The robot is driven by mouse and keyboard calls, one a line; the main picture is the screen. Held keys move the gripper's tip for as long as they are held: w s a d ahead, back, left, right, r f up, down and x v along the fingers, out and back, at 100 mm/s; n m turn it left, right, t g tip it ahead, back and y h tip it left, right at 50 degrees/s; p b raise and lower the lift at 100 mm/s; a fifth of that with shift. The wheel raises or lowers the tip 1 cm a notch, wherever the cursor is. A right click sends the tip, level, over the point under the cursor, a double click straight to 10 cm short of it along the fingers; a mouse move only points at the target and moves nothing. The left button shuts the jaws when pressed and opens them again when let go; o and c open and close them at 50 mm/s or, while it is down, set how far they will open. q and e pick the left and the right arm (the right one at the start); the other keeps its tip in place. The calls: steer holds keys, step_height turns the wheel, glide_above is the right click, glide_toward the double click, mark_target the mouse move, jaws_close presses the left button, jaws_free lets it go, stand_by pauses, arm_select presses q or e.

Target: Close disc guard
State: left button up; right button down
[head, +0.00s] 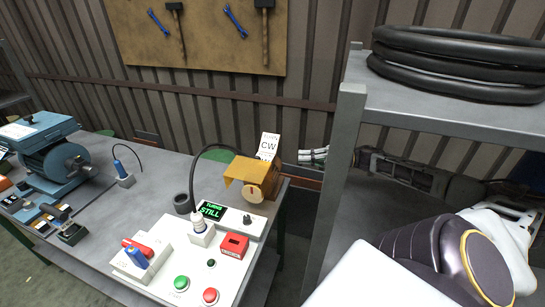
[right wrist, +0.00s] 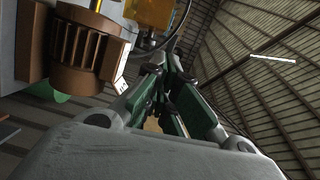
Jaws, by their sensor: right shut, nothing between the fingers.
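The disc guard (head: 243,169) is a translucent orange-yellow cover at the top left of a brown housing (head: 268,176) near the bench's right end. The pale round disc (head: 253,194) shows uncovered below it. In the right wrist view, the guard (right wrist: 155,12) is at the top edge, beside a brown ribbed motor body (right wrist: 82,50). My right gripper (head: 311,155) is to the right of and behind the housing, apart from it, partly hidden by the shelf post. In the wrist view, its fingers (right wrist: 168,92) are together and empty. My left gripper is out of view.
A grey shelf post (head: 345,150) stands right of the bench, with black hoses (head: 455,55) on the upper shelf. A white CW sign (head: 268,146) stands behind the housing. The control panel (head: 210,262) with buttons lies in front. A display (head: 212,211) reads STILL.

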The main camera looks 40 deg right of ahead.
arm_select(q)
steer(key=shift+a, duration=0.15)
arm_select(e)
steer(key=shift+s+a+r, duration=0.1)
steer(key=shift+a+r, duration=0.05)
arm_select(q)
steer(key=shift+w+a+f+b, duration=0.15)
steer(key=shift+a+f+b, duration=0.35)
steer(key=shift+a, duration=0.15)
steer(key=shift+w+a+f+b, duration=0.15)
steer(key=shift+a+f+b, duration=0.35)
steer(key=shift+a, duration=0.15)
arm_select(e)
steer(key=x, duration=1)
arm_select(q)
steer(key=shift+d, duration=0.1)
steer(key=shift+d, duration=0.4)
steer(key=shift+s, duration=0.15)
arm_select(e)
steer(key=shift+a, duration=0.1)
